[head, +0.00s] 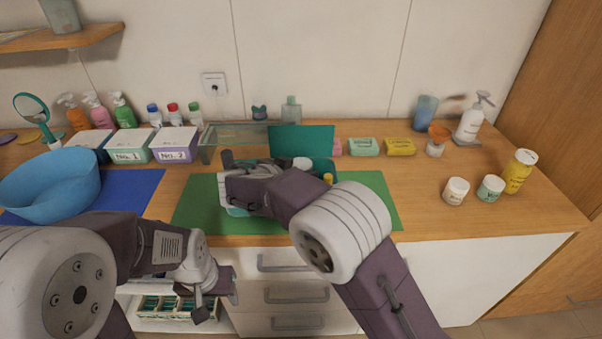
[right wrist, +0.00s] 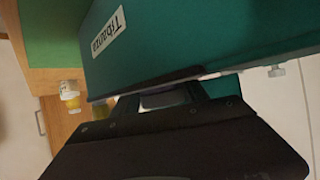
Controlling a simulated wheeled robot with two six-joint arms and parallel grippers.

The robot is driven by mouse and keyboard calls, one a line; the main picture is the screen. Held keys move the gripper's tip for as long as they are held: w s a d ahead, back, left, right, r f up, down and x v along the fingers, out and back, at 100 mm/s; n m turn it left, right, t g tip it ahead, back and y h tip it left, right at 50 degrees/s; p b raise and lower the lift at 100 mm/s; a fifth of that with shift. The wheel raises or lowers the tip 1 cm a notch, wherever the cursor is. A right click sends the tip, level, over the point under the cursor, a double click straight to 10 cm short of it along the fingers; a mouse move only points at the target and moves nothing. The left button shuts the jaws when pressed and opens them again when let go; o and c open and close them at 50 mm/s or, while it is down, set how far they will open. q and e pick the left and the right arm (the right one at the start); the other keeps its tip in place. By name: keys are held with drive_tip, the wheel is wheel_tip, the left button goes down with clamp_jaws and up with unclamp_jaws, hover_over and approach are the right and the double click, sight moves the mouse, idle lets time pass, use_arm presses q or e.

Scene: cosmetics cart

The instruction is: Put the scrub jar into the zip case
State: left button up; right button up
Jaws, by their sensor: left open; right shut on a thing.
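The teal zip case (head: 300,138) stands on the green mat with its lid raised at the back. My right gripper (head: 228,182) is at the left part of the case and hides much of it. In the right wrist view, the case's teal wall (right wrist: 190,45) with a white label lies close against my right fingers (right wrist: 165,95). They are shut on a pale grey thing, mostly hidden, which I cannot identify. Two small jars, a white one (head: 456,191) and a green-labelled one (head: 490,188), stand at the counter's right; I cannot tell which is the scrub jar. My left gripper (head: 215,292) is open below the counter edge.
A blue bowl (head: 50,182) stands on a blue mat at left. Two labelled boxes (head: 175,143), pump bottles and a glass shelf (head: 238,132) line the back. Soap packs (head: 400,147) lie behind the mat. A yellow can (head: 519,171) stands at right. The counter between mat and jars is clear.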

drive_tip(key=shift+s+f, duration=0.2)
drive_tip(key=shift+f, duration=0.4)
drive_tip(key=o, duration=1.2)
wheel_tip(320, 180, up, 2)
drive_tip(key=p, duration=0.3)
drive_tip(key=shift+r, duration=0.1)
drive_tip(key=shift+s+a+b, duration=0.6)
drive_tip(key=shift+a+b, duration=0.1)
drive_tip(key=shift+b, duration=0.1)
drive_tip(key=v, duration=0.9)
drive_tip(key=shift+s+a+r, duration=0.1)
drive_tip(key=shift+s+r, duration=0.15)
drive_tip(key=shift+r, duration=0.15)
